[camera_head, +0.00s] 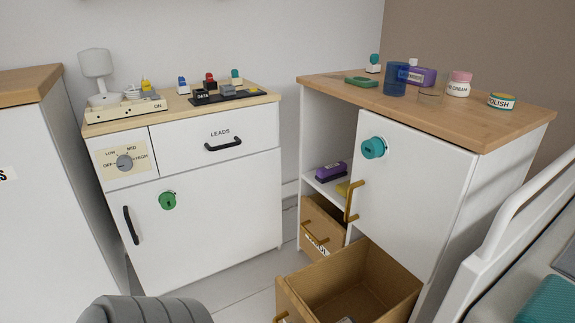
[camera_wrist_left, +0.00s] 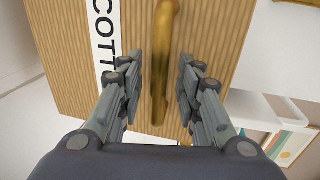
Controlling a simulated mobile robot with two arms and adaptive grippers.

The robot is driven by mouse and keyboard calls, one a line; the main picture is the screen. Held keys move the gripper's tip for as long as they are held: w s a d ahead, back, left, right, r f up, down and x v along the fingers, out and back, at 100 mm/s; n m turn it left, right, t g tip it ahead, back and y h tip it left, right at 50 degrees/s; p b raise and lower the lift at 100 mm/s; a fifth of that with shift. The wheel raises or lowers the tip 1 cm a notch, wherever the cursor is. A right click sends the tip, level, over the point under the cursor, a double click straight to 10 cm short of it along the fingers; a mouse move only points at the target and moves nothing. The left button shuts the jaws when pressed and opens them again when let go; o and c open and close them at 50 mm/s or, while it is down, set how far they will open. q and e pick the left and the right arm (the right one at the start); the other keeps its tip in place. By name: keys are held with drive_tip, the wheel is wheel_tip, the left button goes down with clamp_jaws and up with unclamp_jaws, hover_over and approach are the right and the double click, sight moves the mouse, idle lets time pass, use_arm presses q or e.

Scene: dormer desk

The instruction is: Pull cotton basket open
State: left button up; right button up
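In the left wrist view a wood-coloured basket front (camera_wrist_left: 212,22) bears a white label (camera_wrist_left: 105,45) whose visible letters read "COTT", and a brass handle (camera_wrist_left: 160,70). My left gripper (camera_wrist_left: 160,78) is open there, one finger on each side of the handle, with gaps between. In the head view a wooden basket (camera_head: 388,289) at the bottom centre stands pulled out below the white door; its front is largely cut off by the frame edge. A second basket (camera_head: 312,216) sits further back; its label is not clearly legible. Neither gripper shows in the head view.
The white door (camera_head: 415,185) above the pulled-out basket has a teal lock and a brass handle (camera_head: 354,200). A white-framed seat (camera_head: 510,225) stands close at right. A grey ribbed shape (camera_head: 145,309) fills the bottom left. Floor shows between the cabinets.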

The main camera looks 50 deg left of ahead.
use_arm(q)
drive_tip(key=d+v, duration=0.1)
drive_tip(key=v, duration=1)
drive_tip(key=shift+s+a, duration=0.25)
drive_tip(key=shift+a, duration=0.2)
drive_tip(key=shift+w+r, duration=0.1)
